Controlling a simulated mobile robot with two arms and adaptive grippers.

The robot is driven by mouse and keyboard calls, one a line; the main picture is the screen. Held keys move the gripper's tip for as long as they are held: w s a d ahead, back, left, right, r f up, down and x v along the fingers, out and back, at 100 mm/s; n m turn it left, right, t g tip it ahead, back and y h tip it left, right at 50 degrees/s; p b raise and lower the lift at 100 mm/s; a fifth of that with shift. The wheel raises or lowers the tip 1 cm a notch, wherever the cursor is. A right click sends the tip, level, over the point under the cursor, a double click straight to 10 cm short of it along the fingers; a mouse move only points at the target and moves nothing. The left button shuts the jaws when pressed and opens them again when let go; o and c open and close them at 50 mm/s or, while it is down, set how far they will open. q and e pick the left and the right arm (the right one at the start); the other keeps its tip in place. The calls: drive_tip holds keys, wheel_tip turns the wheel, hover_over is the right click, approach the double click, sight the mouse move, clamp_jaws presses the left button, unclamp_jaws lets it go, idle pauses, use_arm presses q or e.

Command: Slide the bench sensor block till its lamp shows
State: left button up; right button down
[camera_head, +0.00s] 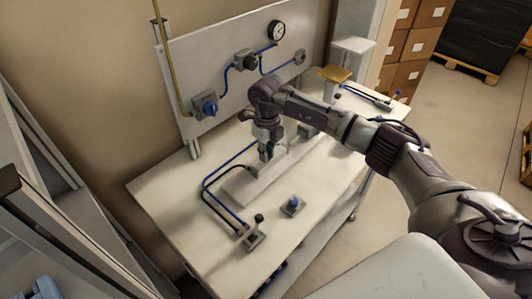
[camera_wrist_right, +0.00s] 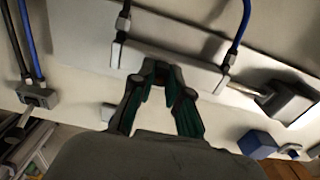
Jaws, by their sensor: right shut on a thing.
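My right gripper (camera_head: 266,152) reaches down over the pale cylinder on the bench. In the right wrist view its dark green fingers (camera_wrist_right: 160,78) are closed together at the near side of the long grey cylinder (camera_wrist_right: 195,68). The sensor block is largely hidden between the fingertips, and I cannot make out its outline. No lit lamp shows in either view. The cylinder has a hose fitting near each end, and a rod runs from one end to a dark block (camera_wrist_right: 291,102). My left gripper is not in view.
The white bench (camera_head: 165,190) carries a lever valve (camera_head: 252,238) and a blue-knobbed unit (camera_head: 292,205). Blue and black hoses run across the left part. An upright panel (camera_head: 225,75) with a gauge (camera_head: 277,31) stands behind. The bench's front left is clear.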

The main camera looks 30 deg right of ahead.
drive_tip(key=d+b, duration=0.1)
drive_tip(key=w+d+b, duration=0.1)
drive_tip(key=d, duration=0.1)
drive_tip(key=shift+w+d, duration=0.15)
drive_tip(key=shift+d, duration=0.1)
drive_tip(key=c, duration=1.1)
unclamp_jaws()
wheel_tip(320, 180, up, 12)
